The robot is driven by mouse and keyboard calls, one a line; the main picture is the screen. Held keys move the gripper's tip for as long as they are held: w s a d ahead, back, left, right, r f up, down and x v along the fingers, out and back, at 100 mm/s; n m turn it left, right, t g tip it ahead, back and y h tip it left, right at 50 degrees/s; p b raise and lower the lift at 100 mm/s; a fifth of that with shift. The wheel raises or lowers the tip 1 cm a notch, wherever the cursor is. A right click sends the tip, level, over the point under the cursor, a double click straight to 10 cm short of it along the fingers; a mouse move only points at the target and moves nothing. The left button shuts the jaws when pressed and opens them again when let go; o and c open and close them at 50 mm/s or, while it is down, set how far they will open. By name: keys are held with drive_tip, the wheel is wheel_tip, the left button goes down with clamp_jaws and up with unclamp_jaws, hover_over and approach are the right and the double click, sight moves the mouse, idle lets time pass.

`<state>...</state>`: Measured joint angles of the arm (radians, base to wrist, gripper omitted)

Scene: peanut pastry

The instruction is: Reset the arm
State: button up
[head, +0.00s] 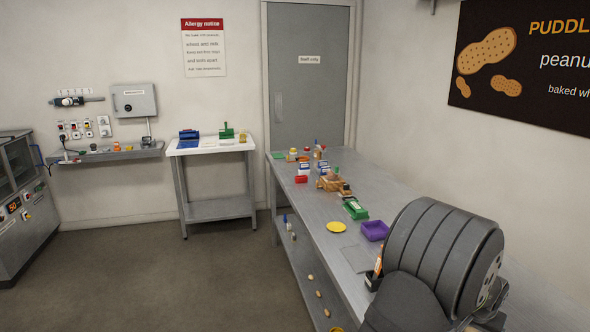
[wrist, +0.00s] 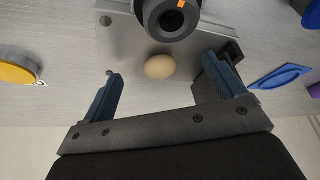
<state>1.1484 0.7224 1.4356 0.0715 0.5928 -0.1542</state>
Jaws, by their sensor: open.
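My gripper (wrist: 162,72) is open in the wrist view, with its two blue fingers spread wide apart. Nothing is held between them. A small tan, egg-shaped thing (wrist: 159,67) lies on a grey metal plate (wrist: 115,45), seen in the gap between the fingers; I cannot tell how far beyond the fingertips it is. In the head view my grey arm fills the lower right, and the gripper cannot be made out there.
A black round part with an orange mark (wrist: 170,17) stands beside the tan thing. A yellow-topped round thing (wrist: 17,66) is at left, a blue flat piece (wrist: 281,76) at right. In the head view, the bench (head: 310,205) holds a yellow disc (head: 336,227) and purple tray (head: 374,231).

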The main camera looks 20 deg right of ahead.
drive_tip(key=v, duration=0.7)
drive_tip(key=x, duration=0.7)
drive_tip(key=shift+d+f, duration=0.1)
drive_tip(key=shift+f, duration=0.25)
wheel_tip(320, 180, up, 6)
drive_tip(key=shift+r, duration=0.1)
